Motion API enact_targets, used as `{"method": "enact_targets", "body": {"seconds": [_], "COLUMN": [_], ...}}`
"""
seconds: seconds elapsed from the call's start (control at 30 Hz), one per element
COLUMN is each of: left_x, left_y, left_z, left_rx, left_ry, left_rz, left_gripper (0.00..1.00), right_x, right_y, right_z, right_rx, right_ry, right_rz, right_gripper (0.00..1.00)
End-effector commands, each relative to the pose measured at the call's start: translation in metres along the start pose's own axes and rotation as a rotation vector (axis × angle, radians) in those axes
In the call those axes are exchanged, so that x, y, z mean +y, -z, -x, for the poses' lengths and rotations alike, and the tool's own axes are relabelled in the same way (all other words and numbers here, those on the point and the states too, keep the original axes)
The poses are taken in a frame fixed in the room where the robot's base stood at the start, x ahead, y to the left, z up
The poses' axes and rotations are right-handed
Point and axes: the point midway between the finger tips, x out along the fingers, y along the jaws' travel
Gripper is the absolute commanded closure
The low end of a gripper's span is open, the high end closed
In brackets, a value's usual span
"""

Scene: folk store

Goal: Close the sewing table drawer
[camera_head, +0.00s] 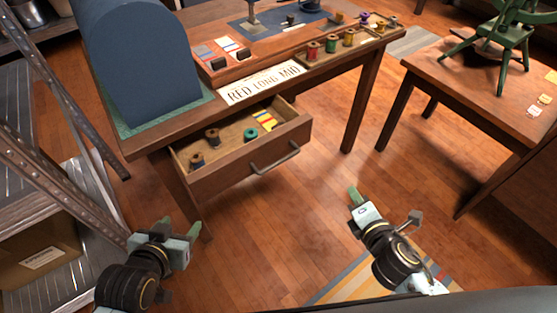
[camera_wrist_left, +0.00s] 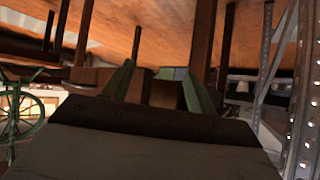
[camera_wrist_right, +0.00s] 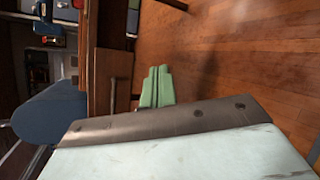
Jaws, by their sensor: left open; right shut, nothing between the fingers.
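The sewing table (camera_head: 330,75) stands at the upper middle of the head view. Its drawer (camera_head: 235,178) is pulled out at the front, with a bar handle (camera_head: 275,160) on its face and spools and coloured cards inside. My left gripper (camera_head: 178,232) is open and empty, below and left of the drawer, near the shelf. My right gripper (camera_head: 355,197) is shut and empty, to the right of the drawer front and apart from it. Its green fingers also show together in the right wrist view (camera_wrist_right: 157,87), near the handle (camera_wrist_right: 113,95) in the picture.
A metal shelf (camera_head: 65,165) with a cardboard box (camera_head: 38,255) stands at the left. Bare floor (camera_head: 270,235) lies in front of the drawer. A striped rug (camera_head: 345,285) is below.

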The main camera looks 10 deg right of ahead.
Motion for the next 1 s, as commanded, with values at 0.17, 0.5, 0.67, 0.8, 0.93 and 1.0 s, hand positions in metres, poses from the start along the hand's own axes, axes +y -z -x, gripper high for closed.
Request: {"method": "enact_targets", "body": {"seconds": [0.17, 0.5, 0.67, 0.8, 0.93, 1.0], "left_x": [0.015, 0.021, 0.017, 0.014, 0.013, 0.012], "left_y": [0.067, 0.105, 0.088, 0.070, 0.059, 0.055], "left_z": [0.030, 0.062, 0.059, 0.057, 0.056, 0.056], "left_rx": [0.261, 0.394, 0.288, 0.181, 0.121, 0.101], "left_ry": [-0.027, -0.038, -0.030, -0.022, -0.018, -0.017], "left_rz": [0.019, 0.033, 0.031, 0.031, 0.031, 0.031], "left_gripper": [0.43, 0.43, 0.43, 0.43, 0.43, 0.43], "right_x": [0.070, 0.112, 0.122, 0.133, 0.143, 0.149], "right_y": [0.033, 0.059, 0.061, 0.066, 0.072, 0.074], "right_z": [0.012, 0.031, 0.017, -0.003, -0.023, -0.034], "right_rx": [-0.006, -0.076, -0.077, -0.077, -0.077, -0.077], "right_ry": [-0.361, -0.584, -0.583, -0.582, -0.582, -0.581], "right_rz": [0.653, 1.086, 1.083, 1.081, 1.080, 1.080], "right_gripper": [1.00, 1.00, 1.00, 1.00, 1.00, 1.00]}}
